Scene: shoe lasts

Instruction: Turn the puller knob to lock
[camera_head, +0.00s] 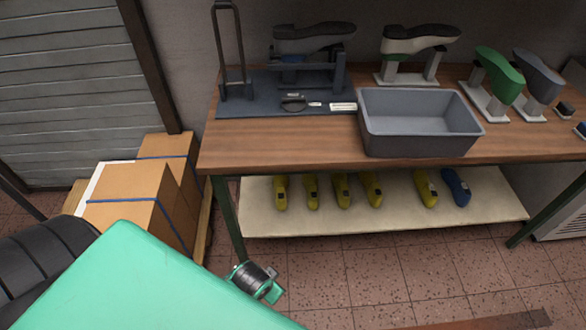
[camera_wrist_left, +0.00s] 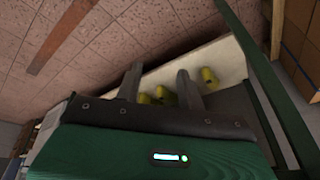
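A dark blue-grey fixture base (camera_head: 245,105) lies at the left end of the wooden workbench (camera_head: 270,142). A tall dark looped frame (camera_head: 219,52) stands on its left part, and a dark shoe last (camera_head: 313,37) sits on a stand at its back. I cannot make out a puller knob for certain. My left gripper (camera_wrist_left: 159,74) shows in the left wrist view with two grey fingers apart and nothing between them. It faces the lower shelf and floor. I cannot make out its fingers in the head view. My right gripper is in neither view.
A grey bin (camera_head: 365,128) stands empty on the bench. More lasts on stands (camera_head: 497,80) line the back right. Small tools (camera_head: 317,104) lie on the base. Several yellow lasts (camera_head: 342,189) and a blue one (camera_head: 456,187) lie on the lower shelf (camera_head: 400,224). Cardboard boxes (camera_head: 130,195) stand left.

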